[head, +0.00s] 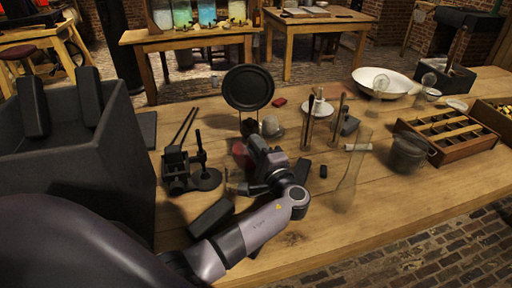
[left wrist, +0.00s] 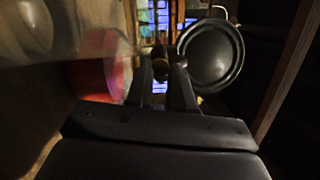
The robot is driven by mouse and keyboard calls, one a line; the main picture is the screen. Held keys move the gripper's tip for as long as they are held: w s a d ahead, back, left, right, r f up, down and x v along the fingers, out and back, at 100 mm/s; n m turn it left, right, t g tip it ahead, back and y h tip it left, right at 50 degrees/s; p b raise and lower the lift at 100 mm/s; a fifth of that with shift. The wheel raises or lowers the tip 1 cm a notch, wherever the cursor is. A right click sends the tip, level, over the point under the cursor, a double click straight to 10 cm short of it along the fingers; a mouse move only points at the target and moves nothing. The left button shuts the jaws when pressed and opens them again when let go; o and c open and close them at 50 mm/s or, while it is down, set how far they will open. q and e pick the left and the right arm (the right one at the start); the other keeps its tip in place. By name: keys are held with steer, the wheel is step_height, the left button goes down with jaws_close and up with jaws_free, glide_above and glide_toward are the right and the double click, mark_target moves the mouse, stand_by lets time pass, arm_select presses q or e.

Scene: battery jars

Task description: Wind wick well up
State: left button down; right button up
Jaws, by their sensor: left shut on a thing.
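My left gripper (head: 248,128) reaches over the middle of the table, just in front of a round black disc (head: 248,88). In the left wrist view its fingers (left wrist: 160,75) are shut on a small dark brownish knob (left wrist: 160,62). A red, rounded body (left wrist: 103,75), apparently the lamp, is just left of the fingers, with blurred clear glass (left wrist: 100,45) over it. The red part also shows in the head view (head: 241,150), partly hidden by my gripper. The wick itself cannot be made out. My right gripper is not in view.
A dark stand with a post (head: 201,165) is left of my arm. A clear glass piece (head: 352,172), a dark pot (head: 408,153) and a divided wooden box (head: 448,135) are to the right. A white bowl (head: 395,85) is behind. A large dark box (head: 125,145) blocks the left.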

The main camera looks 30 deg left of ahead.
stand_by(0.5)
arm_select(q)
steer(key=c, duration=1)
jaws_free()
steer(key=shift+b+v, duration=0.55)
steer(key=shift+v, duration=3)
steer(key=shift+d, duration=0.1)
